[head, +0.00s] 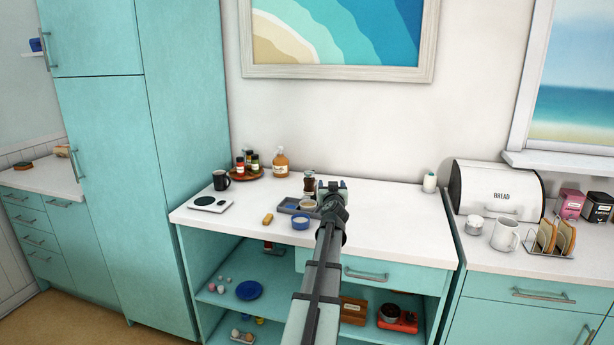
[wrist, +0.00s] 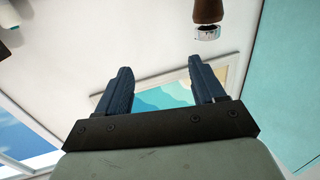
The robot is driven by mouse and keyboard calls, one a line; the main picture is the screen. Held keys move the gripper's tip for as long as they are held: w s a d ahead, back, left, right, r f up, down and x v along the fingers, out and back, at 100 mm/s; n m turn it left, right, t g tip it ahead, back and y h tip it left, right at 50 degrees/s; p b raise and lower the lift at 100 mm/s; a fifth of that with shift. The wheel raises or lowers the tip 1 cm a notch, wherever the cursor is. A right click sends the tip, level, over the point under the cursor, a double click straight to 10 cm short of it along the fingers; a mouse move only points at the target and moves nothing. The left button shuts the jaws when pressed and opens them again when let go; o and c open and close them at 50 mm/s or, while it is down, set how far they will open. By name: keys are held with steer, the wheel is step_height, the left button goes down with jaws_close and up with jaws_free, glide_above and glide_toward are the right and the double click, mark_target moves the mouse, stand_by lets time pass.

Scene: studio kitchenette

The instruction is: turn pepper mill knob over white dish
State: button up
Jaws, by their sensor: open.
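The pepper mill (head: 309,186) is dark brown with a paler top and stands upright on the white counter, behind the grey tray. In the wrist view, which is upside down, its brown body and silvery top part (wrist: 207,32) show at the top edge, beyond the fingertips and to one side. A small whitish dish (head: 307,204) sits at the tray, partly covered by my arm. My gripper (head: 331,187) is over the counter just right of the mill. In the wrist view its two dark fingers (wrist: 157,78) are apart with nothing between them.
A grey tray (head: 287,206), a blue bowl (head: 300,223) and a cork-coloured piece (head: 268,219) lie near the mill. A scale (head: 211,204), dark mug (head: 221,180) and bottle tray (head: 246,174) stand left.

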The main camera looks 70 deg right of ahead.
steer(key=s+d+m+g, duration=0.1)
steer(key=s+d+g, duration=0.1)
steer(key=s+d, duration=0.5)
steer(key=n+t+y, duration=1)
steer(key=n+t, duration=0.1)
steer(key=t, duration=0.3)
glide_toward(306, 172)
steer(key=x, duration=0.7)
steer(key=d+x, duration=0.1)
steer(key=x, duration=0.3)
steer(key=shift+s+d+f, duration=0.15)
steer(key=shift+f, duration=0.1)
steer(key=c, duration=1)
steer(key=shift+o, duration=0.2)
